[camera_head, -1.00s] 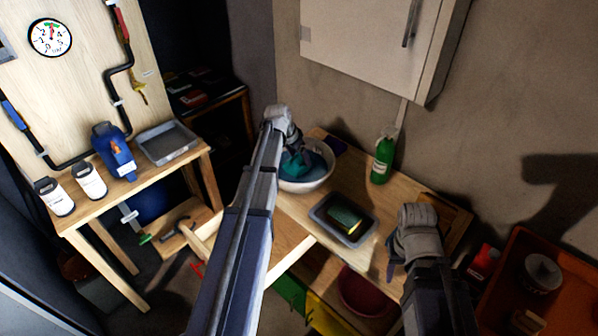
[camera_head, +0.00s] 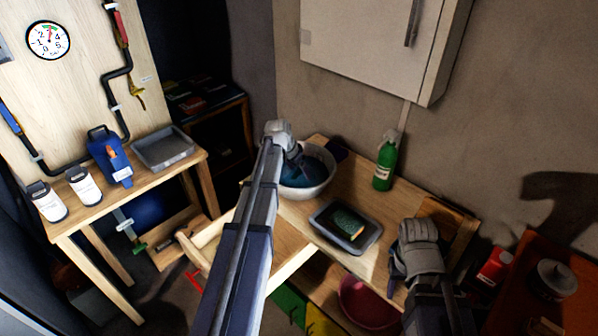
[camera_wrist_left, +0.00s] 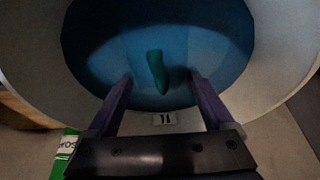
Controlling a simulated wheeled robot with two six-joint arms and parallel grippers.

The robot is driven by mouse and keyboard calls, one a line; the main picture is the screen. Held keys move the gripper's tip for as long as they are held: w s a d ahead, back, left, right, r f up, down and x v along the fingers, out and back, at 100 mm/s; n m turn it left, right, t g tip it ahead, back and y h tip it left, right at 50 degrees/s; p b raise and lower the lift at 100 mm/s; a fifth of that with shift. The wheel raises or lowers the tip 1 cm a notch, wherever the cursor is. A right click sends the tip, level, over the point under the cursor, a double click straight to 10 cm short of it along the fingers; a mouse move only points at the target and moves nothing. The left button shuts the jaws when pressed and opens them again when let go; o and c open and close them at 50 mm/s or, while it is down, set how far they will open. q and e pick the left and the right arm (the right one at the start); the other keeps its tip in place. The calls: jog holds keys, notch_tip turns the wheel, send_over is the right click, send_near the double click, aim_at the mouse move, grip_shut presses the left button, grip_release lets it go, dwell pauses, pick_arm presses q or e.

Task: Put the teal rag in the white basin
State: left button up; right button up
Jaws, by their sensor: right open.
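The white basin (camera_head: 325,183) stands on the wooden bench, with blue inside it. My left gripper (camera_head: 303,160) reaches down over the basin. In the left wrist view its two fingers stand apart, one on each side of a small green-teal piece, seemingly the teal rag (camera_wrist_left: 157,72). The rag lies over the blue inside the basin (camera_wrist_left: 285,60), with gaps to both fingers. In the head view I cannot make out the rag behind the gripper. My right gripper (camera_head: 401,272) is open and empty, above the bench's right part.
A grey tray (camera_head: 322,236) with a green and yellow sponge (camera_head: 349,222) sits in front of the basin. A green bottle (camera_head: 385,163) stands behind, near the wall. A wooden crate (camera_head: 450,220) lies at the right. A white cabinet (camera_head: 370,45) hangs above.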

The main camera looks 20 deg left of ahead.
pick_arm(q)
jog(key=shift+o, duration=1)
jog(key=shift+r, duration=0.1)
jog(key=shift+r, duration=0.15)
pick_arm(e)
jog(key=shift+r, duration=0.25)
pick_arm(q)
jog(key=p+v, duration=1.1)
jog(key=v, duration=0.1)
pick_arm(e)
notch_tip(320, 180, up, 11)
